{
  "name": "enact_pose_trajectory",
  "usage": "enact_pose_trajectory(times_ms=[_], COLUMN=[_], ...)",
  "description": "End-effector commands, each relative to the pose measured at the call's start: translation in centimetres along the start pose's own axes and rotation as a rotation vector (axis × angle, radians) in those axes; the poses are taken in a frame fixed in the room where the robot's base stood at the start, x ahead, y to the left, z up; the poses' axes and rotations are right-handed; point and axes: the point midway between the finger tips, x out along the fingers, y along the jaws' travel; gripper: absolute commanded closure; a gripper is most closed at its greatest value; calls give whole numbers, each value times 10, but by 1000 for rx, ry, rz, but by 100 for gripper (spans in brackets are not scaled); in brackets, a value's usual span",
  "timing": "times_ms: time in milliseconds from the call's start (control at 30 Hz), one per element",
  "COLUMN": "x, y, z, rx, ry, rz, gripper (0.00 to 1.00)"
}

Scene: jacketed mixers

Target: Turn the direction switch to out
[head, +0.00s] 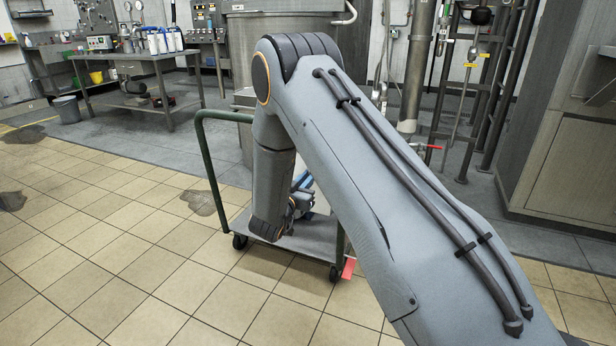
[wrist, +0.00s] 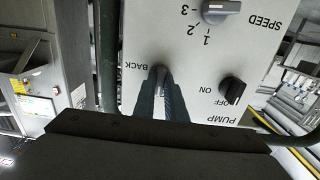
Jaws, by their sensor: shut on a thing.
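In the wrist view a pale control panel (wrist: 190,50) appears upside down. The direction switch (wrist: 158,71) is at the tips of my gripper (wrist: 160,82), beside the word BACK. My gripper's two dark fingers are shut on the switch and cover most of it. Which way its pointer faces is hidden. No OUT label shows; the fingers cover the panel just below the switch in the picture. In the head view my arm bends down over a cart, and the panel and gripper are mostly hidden behind it.
The speed knob (wrist: 219,11), grey, and the black pump knob (wrist: 233,90) sit on the same panel near my fingers. The wheeled cart (head: 313,240) has a green handle (head: 206,165). A table (head: 150,58) stands at the back left. Tiled floor at the left is clear.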

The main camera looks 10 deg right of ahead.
Motion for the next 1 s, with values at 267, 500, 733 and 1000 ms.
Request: enact_pose_trajectory(times_ms=[267,500,733,1000], x=[0,0,0,-16], y=[1,1,1,-1], z=[2,2,1,0], rx=[-12,-12,-10,-11], ry=[-3,-3,-2,-2], rz=[1,1,0,-3], gripper=[100,77,70,70])
